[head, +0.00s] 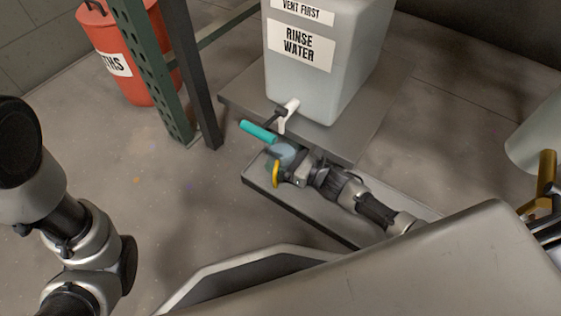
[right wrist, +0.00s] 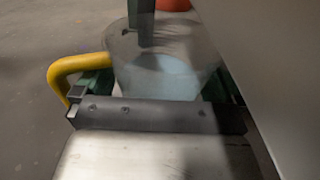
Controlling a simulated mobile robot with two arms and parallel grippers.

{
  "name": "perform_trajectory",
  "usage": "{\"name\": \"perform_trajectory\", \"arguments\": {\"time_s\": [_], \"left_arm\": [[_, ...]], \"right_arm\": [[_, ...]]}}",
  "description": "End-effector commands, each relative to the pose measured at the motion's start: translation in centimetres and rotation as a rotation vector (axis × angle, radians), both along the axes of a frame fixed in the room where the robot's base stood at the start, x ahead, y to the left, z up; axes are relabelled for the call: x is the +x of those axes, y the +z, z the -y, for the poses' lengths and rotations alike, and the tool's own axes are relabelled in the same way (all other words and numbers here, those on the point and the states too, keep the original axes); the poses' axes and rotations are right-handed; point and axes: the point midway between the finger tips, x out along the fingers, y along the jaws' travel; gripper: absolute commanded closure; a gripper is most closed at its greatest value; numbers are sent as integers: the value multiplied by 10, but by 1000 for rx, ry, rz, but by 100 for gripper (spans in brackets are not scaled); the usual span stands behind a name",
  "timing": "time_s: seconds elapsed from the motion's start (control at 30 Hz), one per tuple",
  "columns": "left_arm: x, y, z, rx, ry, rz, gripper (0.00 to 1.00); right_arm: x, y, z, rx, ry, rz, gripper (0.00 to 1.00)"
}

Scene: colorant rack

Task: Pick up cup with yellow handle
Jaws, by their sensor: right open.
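The clear cup (head: 283,153) with a yellow handle (head: 276,173) stands on the low grey shelf under the water container's spigot. In the right wrist view the cup (right wrist: 163,72) looks see-through with pale blue inside, and its yellow handle (right wrist: 68,76) sticks out to the left. My right gripper (head: 290,167) is open, close in at the near side of the cup. The gripper body hides the cup's lower part in the wrist view, so I cannot tell whether the fingers touch it. My left arm shows at the left, but its gripper does not.
A "RINSE WATER" container (head: 340,75) stands on the grey upper shelf (head: 375,120). Its white spigot (head: 289,113) with teal lever (head: 258,131) hangs over the cup. A green rack post (head: 150,70) and red bucket (head: 115,45) stand left. The floor left is clear.

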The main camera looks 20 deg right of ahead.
Motion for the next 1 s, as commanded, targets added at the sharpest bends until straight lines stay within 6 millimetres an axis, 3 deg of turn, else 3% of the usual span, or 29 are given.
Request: {"name": "perform_trajectory", "arguments": {"time_s": [0.17, 0.47, 1.0], "left_arm": [[0, 1, 0, 0, 0, 0, 57], [0, 1, 0, 0, 0, 0, 57], [0, 7, 0, 0, 0, -1, 57]], "right_arm": [[0, 1, 0, 1, 0, -1, 0], [0, 2, 0, 1, 0, 2, 44], [6, 12, 7, 2, -1, 2, 45]]}}
